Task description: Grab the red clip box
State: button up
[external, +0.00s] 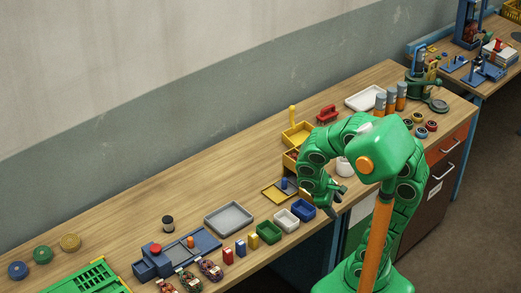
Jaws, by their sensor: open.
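A small upright red box (228,256), which looks like the red clip box, stands near the front edge of the wooden bench. It is at the left end of a short row with a blue box (240,248) and a yellow box (253,241). My gripper (336,201) is open, low near the bench's front edge, well to the right of the red box and apart from it. Its fingers are small and dark here, and I see nothing between them.
Green (268,232), white (286,220) and blue trays (303,209) stand between the row and my gripper. A grey tray (229,218) lies behind the row. A blue fixture (177,253) is to the left. A red object (326,114) sits further back.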

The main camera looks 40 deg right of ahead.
jog(key=w+a+f+n+t+h, duration=0.2)
jog(key=w+a+n+t+h, duration=0.25)
jog(key=w+n, duration=0.3)
jog(key=n+t+y, duration=0.2)
jog(key=n+t, duration=0.9)
jog(key=n, duration=0.2)
send_over(230, 258)
jog(key=s+d, duration=0.2)
jog(key=d, duration=0.7)
notch_tip(230, 258, down, 5)
jog(key=a+n+y, duration=0.1)
jog(key=a, duration=0.1)
jog(key=s+a+f+n+t, duration=0.1)
jog(key=a+n, duration=0.1)
jog(key=a, duration=0.1)
jog(key=s+a+f+n+t+y, duration=0.1)
jog(key=a, duration=0.1)
jog(key=shift+s+a+y, duration=0.15)
jog(key=shift+s+y, duration=0.05)
jog(key=shift+y, duration=0.15)
notch_tip(230, 258, down, 3)
jog(key=s+a+n+y, duration=0.2)
jog(key=a+n, duration=0.1)
jog(key=n, duration=0.1)
jog(key=shift+m+t, duration=0.25)
jog(key=shift+t, duration=0.2)
jog(key=shift+f+x, duration=0.1)
jog(key=shift+x, duration=2)
jog(key=shift+f+x, duration=0.15)
jog(key=shift+x, duration=1.95)
